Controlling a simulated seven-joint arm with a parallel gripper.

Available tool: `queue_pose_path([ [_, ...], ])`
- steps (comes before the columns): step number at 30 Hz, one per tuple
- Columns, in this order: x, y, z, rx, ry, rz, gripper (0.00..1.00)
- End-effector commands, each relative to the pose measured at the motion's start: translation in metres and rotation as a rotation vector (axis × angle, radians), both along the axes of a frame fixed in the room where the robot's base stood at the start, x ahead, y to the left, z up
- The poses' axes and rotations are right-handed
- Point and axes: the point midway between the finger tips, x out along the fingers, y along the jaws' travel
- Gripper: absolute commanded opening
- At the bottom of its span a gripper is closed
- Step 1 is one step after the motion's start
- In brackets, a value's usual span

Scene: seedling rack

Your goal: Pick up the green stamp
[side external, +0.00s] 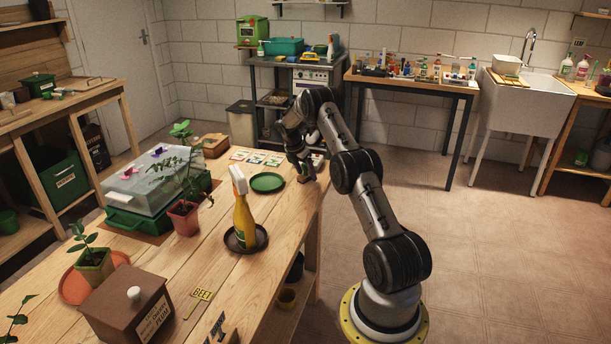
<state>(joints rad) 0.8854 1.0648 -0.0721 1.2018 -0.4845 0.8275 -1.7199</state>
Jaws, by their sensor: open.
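My gripper (305,174) points down at the far right end of the wooden bench, low over the top or close to it. It is open. Small items show right around its fingers, with a purplish piece and a light-and-green piece (318,160) just to the right. They are too small and too covered by my gripper to tell apart. I cannot make out for sure which one is the green stamp, or whether my fingers touch it.
The wooden bench (222,286) holds a green saucer (267,182) left of my gripper and several seed packets behind it. A yellow spray bottle (244,222) stands on a dark saucer nearer. A lidded propagator (152,184), potted plants and a brown box (124,306) fill the left side.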

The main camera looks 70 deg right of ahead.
Motion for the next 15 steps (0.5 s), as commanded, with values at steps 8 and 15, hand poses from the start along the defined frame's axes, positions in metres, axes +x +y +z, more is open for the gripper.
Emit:
queue_pose_path([
  [8, 0.0001, -0.0005, -0.0006, -0.001, 0.000, 0.000, 0.66],
  [15, 0.0002, -0.0004, -0.0004, -0.001, 0.000, 0.000, 0.23],
])
